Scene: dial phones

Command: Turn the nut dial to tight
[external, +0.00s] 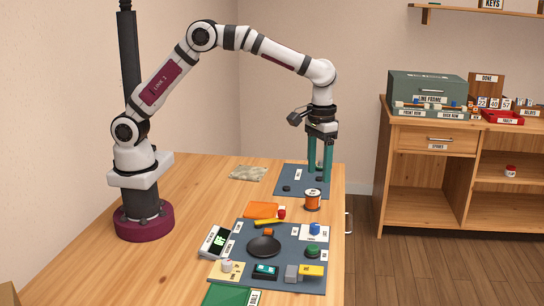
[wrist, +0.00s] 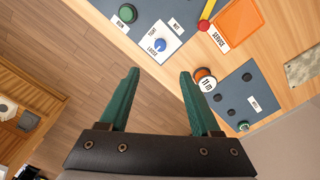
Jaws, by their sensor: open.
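A blue knob (external: 314,229) sits on a white plate at the right side of the large dark mat; it looks like the nut dial, but its small print is hard to read. The knob also shows in the wrist view (wrist: 160,45), on its white plate with a small label beside it. My gripper (external: 319,177) points down with its two teal fingers apart and nothing between them. It is well behind the knob, in the air near the table's right edge. In the wrist view the fingertips (wrist: 159,72) are apart, with floor seen between them.
An orange spool (external: 312,200) stands between my gripper and the large mat (external: 285,250). That mat also holds a black dish (external: 264,246), a green knob (external: 312,251) and several small blocks. A smaller dark mat (external: 296,188) lies below my gripper. A cabinet (external: 440,160) stands right.

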